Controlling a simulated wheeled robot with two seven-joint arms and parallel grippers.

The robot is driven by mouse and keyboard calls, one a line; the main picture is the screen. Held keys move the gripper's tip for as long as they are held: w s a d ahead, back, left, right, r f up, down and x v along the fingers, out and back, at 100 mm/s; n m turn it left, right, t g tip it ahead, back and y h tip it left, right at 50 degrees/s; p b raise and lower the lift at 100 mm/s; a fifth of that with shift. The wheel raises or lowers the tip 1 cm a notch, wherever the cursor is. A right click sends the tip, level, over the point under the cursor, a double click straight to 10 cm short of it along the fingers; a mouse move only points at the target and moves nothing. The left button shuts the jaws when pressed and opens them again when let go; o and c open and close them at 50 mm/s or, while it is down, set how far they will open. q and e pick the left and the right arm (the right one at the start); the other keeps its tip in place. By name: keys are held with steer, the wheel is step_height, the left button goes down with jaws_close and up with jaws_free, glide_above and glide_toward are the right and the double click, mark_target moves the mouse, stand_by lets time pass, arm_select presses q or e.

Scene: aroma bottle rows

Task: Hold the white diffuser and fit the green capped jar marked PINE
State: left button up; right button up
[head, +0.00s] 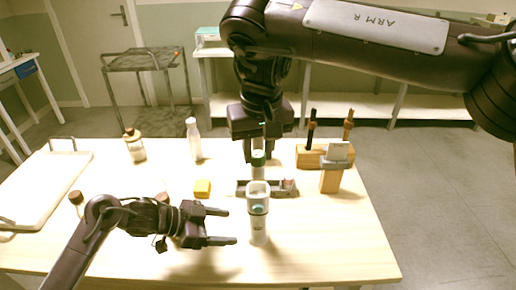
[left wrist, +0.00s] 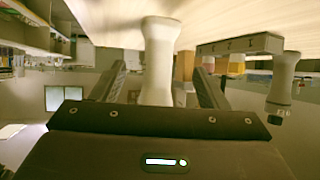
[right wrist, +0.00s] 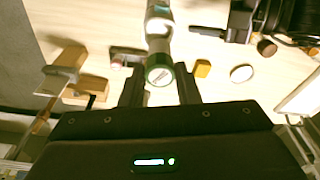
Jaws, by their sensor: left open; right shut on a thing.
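The white diffuser (head: 259,228) stands upright near the front middle of the table, its open cup facing up. My left gripper (head: 228,226) is open and lies level at its left. In the left wrist view the diffuser (left wrist: 158,62) shows between the spread fingers (left wrist: 158,80), with gaps on both sides. My right gripper (head: 258,146) points down, shut on the green capped jar (head: 258,158). The jar appears above or just behind the diffuser's cup. In the right wrist view the cap (right wrist: 160,76) sits between the fingers. The PINE mark is not readable.
A grey rack (head: 243,188) with a pink-topped jar (head: 289,184) lies just behind the diffuser. A yellow block (head: 202,187), a white bottle (head: 194,145) and a corked jar (head: 134,150) stand left. Wooden holders (head: 315,157) stand right. The front right table is clear.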

mark_target(254, 230)
arm_select(q)
steer(key=x, duration=0.9)
steer(key=shift+d, duration=0.2)
steer(key=c, duration=0.8)
steer(key=shift+o, duration=0.2)
arm_select(e)
steer(key=shift+f, duration=0.2)
arm_select(q)
steer(key=shift+f, duration=0.1)
arm_select(e)
steer(key=shift+f, duration=1.2)
steer(key=shift+f, duration=1.85)
